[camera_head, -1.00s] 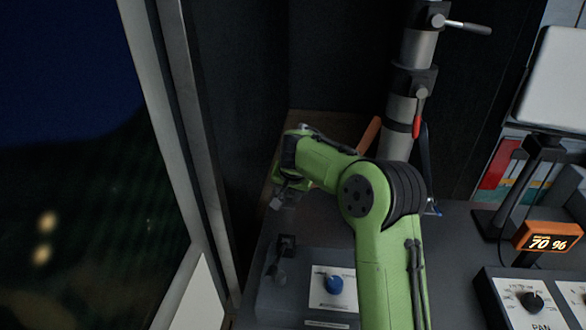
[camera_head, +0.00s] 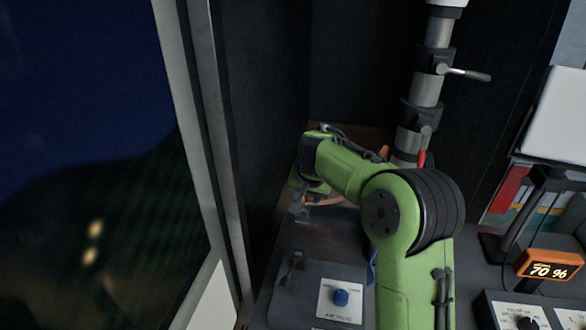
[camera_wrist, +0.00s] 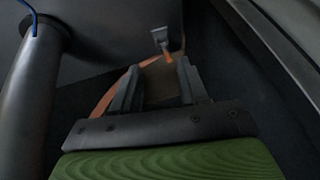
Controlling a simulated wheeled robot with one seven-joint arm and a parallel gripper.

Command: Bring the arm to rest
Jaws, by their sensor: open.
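My green arm bends over the left end of the console in the head view. My gripper (camera_head: 300,208) hangs low at the left, near the dark wall, partly hidden by the arm's wrist. In the wrist view my gripper (camera_wrist: 157,88) shows two grey fingers standing apart with nothing held between them. An orange curved thing (camera_wrist: 112,92) lies beyond the fingers, and I cannot tell whether they touch it.
A metal mast (camera_head: 427,90) with clamp levers rises behind the arm. A panel with a blue knob (camera_head: 341,297) and a dark lever (camera_head: 293,266) sit below the gripper. An orange display reading 70 % (camera_head: 549,264) stands right. A window (camera_head: 90,150) fills the left.

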